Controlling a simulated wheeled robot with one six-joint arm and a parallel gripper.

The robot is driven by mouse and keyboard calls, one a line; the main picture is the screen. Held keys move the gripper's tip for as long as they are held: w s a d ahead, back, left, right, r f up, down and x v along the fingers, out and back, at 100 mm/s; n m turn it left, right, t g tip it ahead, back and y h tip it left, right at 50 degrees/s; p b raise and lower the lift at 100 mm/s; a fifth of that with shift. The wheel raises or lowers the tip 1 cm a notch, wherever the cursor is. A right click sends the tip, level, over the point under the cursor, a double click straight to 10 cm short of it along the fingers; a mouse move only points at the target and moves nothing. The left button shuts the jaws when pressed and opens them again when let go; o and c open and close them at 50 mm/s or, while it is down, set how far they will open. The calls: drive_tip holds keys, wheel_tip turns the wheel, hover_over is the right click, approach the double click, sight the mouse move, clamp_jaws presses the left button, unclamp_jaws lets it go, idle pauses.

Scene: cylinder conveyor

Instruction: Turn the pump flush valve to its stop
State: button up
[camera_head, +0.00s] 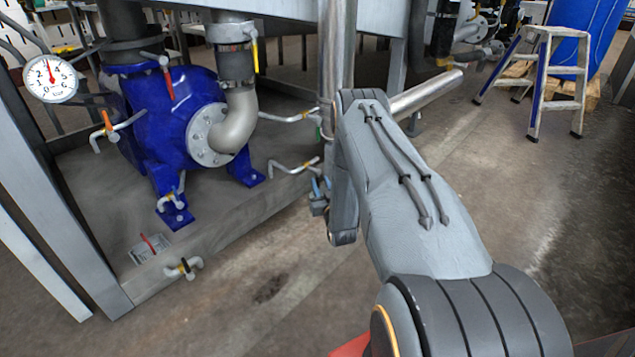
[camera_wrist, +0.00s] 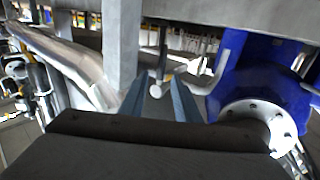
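The blue pump (camera_head: 180,125) stands on a grey base at the left in the head view. Part of it, with its bolted flange, shows in the wrist view (camera_wrist: 262,85). Several small valves with coloured levers sit around it; one with a yellow lever (camera_head: 296,165) is close to my gripper. I cannot tell which is the flush valve. My gripper (camera_head: 320,187) is small and partly hidden by my arm in the head view. In the wrist view its two fingers (camera_wrist: 160,76) are apart, with a pale round pipe end (camera_wrist: 155,91) seen between them. They hold nothing visible.
A grey steel post (camera_head: 336,50) rises beside my arm, and a metal pipe (camera_head: 425,94) runs behind it. A pressure gauge (camera_head: 51,78) is at the far left. A step ladder (camera_head: 540,80) stands at the back right. The floor to the right is open.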

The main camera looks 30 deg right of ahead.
sight(318, 179)
drive_tip(key=shift+b+x, duration=0.75)
drive_tip(key=shift+x, duration=1.3)
clamp_jaws()
